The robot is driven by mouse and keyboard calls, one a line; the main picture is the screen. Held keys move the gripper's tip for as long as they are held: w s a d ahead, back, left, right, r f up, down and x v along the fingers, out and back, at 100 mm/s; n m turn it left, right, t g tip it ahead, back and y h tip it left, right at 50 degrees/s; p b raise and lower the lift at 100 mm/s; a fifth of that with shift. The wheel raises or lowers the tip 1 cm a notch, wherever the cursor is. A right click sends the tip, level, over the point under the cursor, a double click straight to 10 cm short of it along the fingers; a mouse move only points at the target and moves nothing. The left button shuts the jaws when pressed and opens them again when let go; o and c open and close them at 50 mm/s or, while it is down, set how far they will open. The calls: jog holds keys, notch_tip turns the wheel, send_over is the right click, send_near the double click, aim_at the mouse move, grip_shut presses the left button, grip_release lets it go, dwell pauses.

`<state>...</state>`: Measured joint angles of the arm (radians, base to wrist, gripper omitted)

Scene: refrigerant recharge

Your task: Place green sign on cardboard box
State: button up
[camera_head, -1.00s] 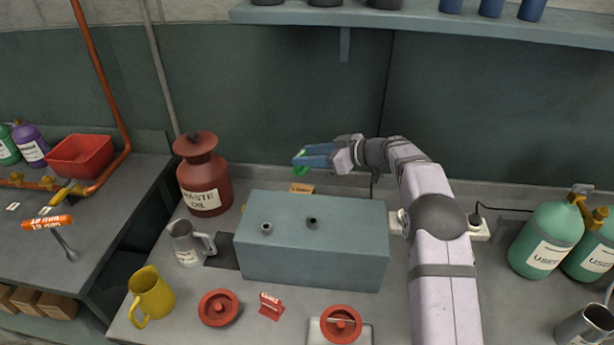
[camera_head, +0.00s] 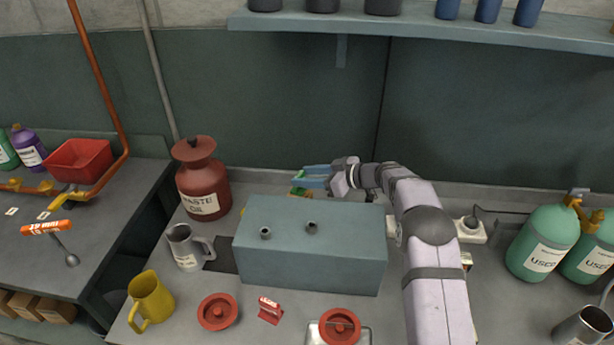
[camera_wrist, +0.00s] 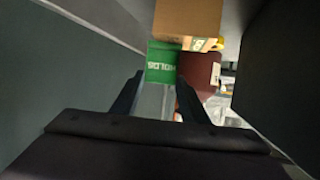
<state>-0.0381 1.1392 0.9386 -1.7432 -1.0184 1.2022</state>
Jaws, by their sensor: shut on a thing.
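My gripper (camera_head: 304,177) is behind the teal block in the head view, with its fingers pointing left. It is shut on the green sign, which shows white lettering between the fingertips in the wrist view (camera_wrist: 162,64). In the head view only a small bit of the green sign (camera_head: 298,190) shows below the fingers. The cardboard box (camera_wrist: 187,18) is just beyond the sign at the top of the wrist view. In the head view it is mostly hidden behind the block and gripper. I cannot tell whether sign and box touch.
The teal block (camera_head: 312,255) with two short pipes stands in front of my gripper. The red waste oil can (camera_head: 203,182) is to the left and also shows in the wrist view (camera_wrist: 199,72). A shelf (camera_head: 420,27) hangs above. The wall is close behind.

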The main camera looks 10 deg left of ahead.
jog(key=shift+f, duration=0.15)
jog(key=o, duration=1.1)
jog(key=shift+c, duration=0.2)
jog(key=shift+r, duration=0.2)
jog(key=b+v, duration=0.1)
jog(key=v, duration=1.1)
jog(key=shift+b, duration=0.4)
